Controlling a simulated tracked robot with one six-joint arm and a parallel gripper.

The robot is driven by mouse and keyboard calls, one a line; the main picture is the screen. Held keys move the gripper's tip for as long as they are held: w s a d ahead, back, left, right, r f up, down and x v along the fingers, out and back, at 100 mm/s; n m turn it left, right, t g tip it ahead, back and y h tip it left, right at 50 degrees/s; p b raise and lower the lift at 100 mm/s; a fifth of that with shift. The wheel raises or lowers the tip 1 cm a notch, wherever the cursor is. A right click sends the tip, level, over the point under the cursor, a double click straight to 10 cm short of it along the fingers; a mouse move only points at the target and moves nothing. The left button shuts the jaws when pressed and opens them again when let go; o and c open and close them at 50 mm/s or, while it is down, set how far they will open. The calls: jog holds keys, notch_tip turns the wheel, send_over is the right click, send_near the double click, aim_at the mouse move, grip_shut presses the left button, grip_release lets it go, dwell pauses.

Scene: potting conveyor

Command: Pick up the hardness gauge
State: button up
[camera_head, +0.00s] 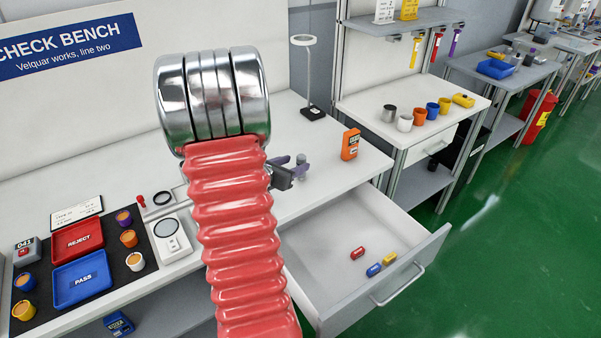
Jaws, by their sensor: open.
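An orange handheld device (350,144) with a dark display, which looks like the hardness gauge, stands upright on the white bench near its right end. I cannot read its label. My gripper (291,169) shows partly past the right side of my red ribbed arm, above the bench and left of the orange device. Its jaws are open and apart from the device. My arm hides part of the gripper and the bench behind it.
An open drawer (338,213) holding small red, blue and yellow pieces juts out below the bench. A ring lamp (304,42) stands behind. Red (78,241) and blue (82,279) trays and several small cups are at left. Clear bench lies around the orange device.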

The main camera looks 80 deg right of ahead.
aim_at(298, 164)
jog(key=shift+x, duration=2.4)
jog(key=shift+s+a+f, duration=0.1)
jog(key=shift+f, duration=0.05)
jog(key=shift+c, duration=0.3)
grip_shut()
